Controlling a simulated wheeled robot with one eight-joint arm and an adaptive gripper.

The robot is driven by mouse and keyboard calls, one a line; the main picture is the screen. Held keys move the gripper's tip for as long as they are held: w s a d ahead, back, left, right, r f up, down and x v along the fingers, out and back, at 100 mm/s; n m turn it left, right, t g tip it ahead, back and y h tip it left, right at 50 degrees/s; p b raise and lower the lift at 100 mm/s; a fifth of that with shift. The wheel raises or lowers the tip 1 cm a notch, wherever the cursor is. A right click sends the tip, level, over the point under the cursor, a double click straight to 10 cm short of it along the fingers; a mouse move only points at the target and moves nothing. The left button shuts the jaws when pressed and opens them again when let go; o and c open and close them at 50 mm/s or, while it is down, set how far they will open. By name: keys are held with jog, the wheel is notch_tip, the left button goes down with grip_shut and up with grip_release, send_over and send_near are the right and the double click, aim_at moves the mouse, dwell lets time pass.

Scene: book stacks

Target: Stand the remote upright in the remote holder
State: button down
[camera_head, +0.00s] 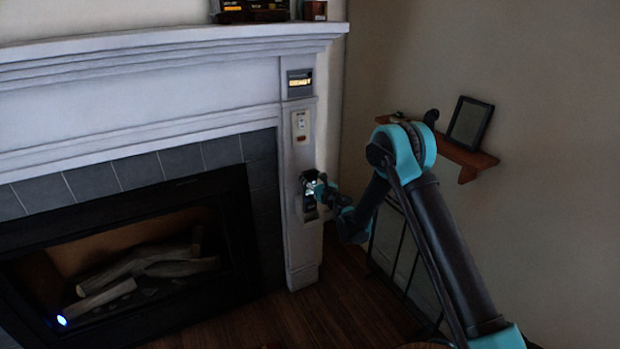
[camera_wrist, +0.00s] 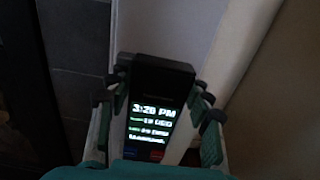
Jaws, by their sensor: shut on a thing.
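The remote (camera_wrist: 160,75) is a long black slab with a lit screen reading 3:20 PM and coloured buttons near its lower end. My gripper (camera_wrist: 158,90) is shut on it, with a finger at each long side. In the head view my gripper (camera_head: 318,190) is at the front of the white fireplace pillar, with the remote's bright screen just left of it. A small dark box (camera_head: 299,83) with a lit yellow label is high on the pillar. I cannot tell whether it is the remote holder.
A light switch plate (camera_head: 300,125) is on the pillar above my gripper. The fireplace (camera_head: 130,270) with logs is to the left. A wall shelf (camera_head: 470,158) with a picture frame (camera_head: 470,122) is on the right. The wooden floor (camera_head: 330,300) below is clear.

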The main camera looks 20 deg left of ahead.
aim_at(307, 193)
jog(key=shift+f, duration=2.8)
jog(key=c, duration=0.6)
grip_release()
jog(key=shift+r, duration=0.1)
